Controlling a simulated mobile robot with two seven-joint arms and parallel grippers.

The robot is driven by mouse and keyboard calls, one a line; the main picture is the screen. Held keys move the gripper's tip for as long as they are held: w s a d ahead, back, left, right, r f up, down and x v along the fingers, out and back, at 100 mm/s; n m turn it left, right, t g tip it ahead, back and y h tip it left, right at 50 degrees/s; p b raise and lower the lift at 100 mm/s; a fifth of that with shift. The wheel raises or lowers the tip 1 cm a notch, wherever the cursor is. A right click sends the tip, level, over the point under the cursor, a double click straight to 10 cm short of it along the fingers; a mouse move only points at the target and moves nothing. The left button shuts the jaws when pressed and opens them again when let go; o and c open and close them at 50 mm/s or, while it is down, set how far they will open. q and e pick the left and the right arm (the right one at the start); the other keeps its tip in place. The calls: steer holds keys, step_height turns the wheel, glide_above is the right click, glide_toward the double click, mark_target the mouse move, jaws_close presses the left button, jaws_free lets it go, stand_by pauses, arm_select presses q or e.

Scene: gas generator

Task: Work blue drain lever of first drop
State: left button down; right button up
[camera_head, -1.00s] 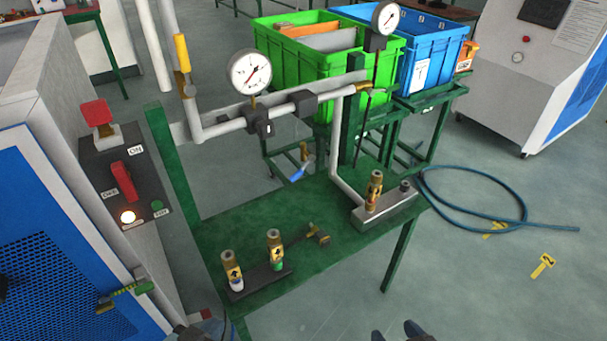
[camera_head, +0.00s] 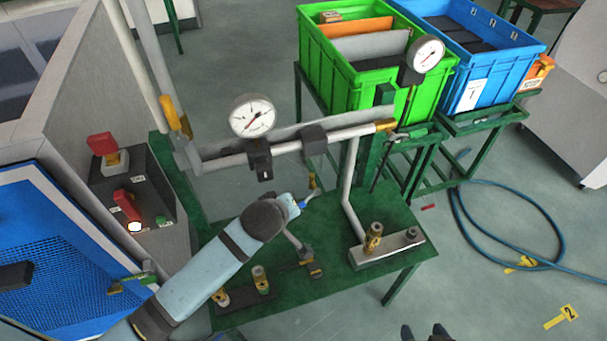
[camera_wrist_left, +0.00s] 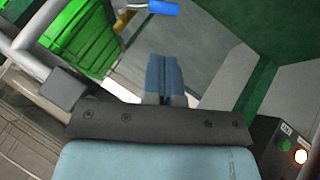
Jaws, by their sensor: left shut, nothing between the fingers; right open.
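The blue drain lever (camera_head: 308,199) sits on a small brass valve (camera_head: 313,181) below the horizontal pipe, over the green table. It also shows at the top of the left wrist view (camera_wrist_left: 152,7). My left gripper (camera_head: 293,205) has its arm stretched from the lower left. The wrist partly hides the fingers in the head view. My right gripper (camera_head: 424,331) shows only as two separated dark fingertips at the bottom edge; it is open.
A pressure gauge (camera_head: 252,117) and grey pipe (camera_head: 290,146) stand behind and above the lever. Brass fittings (camera_head: 260,279) stand on the green table (camera_head: 335,215) below my left arm. A control box (camera_head: 130,185) is at left; green (camera_head: 375,85) and blue (camera_head: 485,65) crates are behind.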

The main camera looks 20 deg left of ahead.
mark_target(304, 202)
arm_select(q)
steer(key=b+x, duration=0.1)
steer(key=x, duration=0.8)
steer(key=shift+w+a+f, duration=0.1)
steer(key=shift+f, duration=0.1)
steer(key=shift+f, duration=0.1)
